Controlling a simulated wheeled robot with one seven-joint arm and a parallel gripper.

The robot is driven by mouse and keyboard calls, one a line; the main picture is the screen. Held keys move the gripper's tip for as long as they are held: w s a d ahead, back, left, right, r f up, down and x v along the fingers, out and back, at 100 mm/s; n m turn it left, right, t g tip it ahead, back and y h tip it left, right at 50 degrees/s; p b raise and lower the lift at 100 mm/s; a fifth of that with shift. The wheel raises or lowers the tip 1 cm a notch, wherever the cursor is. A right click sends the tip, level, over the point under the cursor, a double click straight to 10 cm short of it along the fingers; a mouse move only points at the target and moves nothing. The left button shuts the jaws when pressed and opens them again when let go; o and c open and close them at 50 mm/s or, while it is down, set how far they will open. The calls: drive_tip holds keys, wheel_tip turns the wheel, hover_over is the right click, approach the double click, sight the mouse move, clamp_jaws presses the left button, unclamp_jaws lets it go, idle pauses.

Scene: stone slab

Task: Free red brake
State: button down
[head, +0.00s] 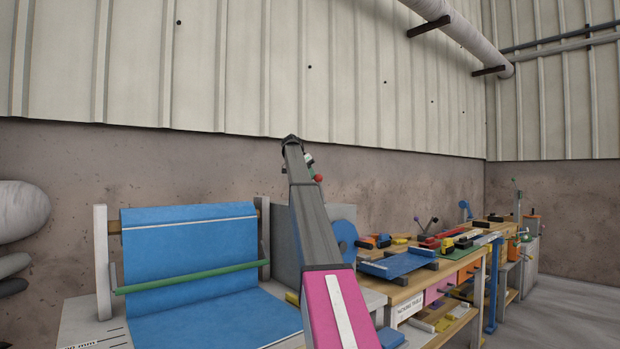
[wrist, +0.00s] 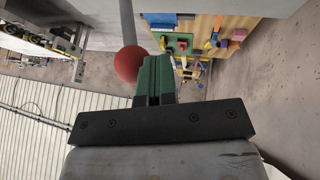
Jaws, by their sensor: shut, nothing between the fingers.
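The red brake shows as a red ball knob (wrist: 129,63) on a grey rod in the wrist view. In the head view a small red ball (head: 318,178) shows just right of my arm, probably the same knob. My gripper (wrist: 154,80) has green fingers, shut with nothing between them. The knob is immediately left of the fingers in the wrist view; I cannot tell whether they touch. My arm hides most of the gripper and the rod in the head view.
A blue sheet on a roll stand (head: 190,255) with a green bar stands at left. A blue disc (head: 344,240) is behind my arm. A wooden workbench (head: 405,292) with tools and levers runs along the wall at right. Open floor (head: 580,300) lies at far right.

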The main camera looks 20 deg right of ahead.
drive_tip(key=s+d+m+t+y, duration=0.1)
drive_tip(key=s+d+t, duration=0.1)
drive_tip(key=s, duration=0.3)
drive_tip(key=s+d+r+m+t+y, duration=0.1)
drive_tip(key=s+d+t, duration=0.1)
drive_tip(key=s, duration=0.4)
drive_tip(key=shift+r+t, duration=0.15)
drive_tip(key=shift+t, duration=0.75)
drive_tip(key=shift+s, duration=0.25)
